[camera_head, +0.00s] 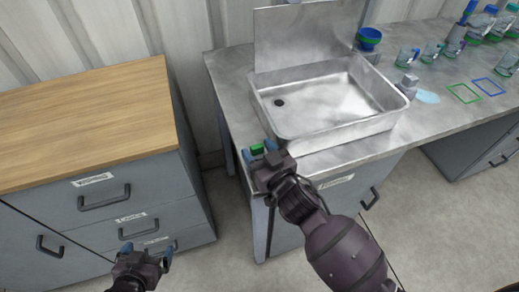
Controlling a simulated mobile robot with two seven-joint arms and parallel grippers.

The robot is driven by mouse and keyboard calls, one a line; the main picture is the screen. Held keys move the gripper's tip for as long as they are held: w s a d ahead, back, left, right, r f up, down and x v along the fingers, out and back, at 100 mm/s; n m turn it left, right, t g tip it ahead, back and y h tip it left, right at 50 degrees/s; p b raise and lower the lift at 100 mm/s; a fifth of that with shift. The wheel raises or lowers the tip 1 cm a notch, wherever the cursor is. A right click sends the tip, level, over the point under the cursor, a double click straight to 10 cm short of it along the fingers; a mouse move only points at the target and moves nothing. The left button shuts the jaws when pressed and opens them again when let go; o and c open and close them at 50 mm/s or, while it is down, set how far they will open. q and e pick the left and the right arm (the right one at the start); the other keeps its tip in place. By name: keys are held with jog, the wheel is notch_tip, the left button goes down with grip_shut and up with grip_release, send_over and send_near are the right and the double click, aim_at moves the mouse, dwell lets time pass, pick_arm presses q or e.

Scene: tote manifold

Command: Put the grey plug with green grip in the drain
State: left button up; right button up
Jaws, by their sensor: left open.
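The drain (279,102) is a dark round hole in the floor of the steel sink (335,137), near its left side. It is uncovered. My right gripper (258,150) is at the sink's front left corner, with blue fingertips on both sides of the plug's green grip (257,149). The grip fills the gap between the fingers. The grey part of the plug is hidden, and I cannot tell whether it touches the counter. My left gripper (142,256) is low in front of the drawer cabinet, open and empty.
The sink's raised rim and front wall lie beside my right gripper. A steel counter (450,70) to the right holds a blue funnel-like cup (369,38), several glass vessels, and green and blue square outlines. A wood-topped drawer cabinet (80,120) stands left, its top clear.

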jog(key=shift+w+d+r, duration=0.1)
jog(key=shift+w+d, duration=0.1)
jog(key=shift+b, duration=0.35)
jog(key=v, duration=1.1)
jog(key=shift+p, duration=0.4)
jog(key=shift+a+r, duration=0.1)
jog(key=shift+r, duration=0.05)
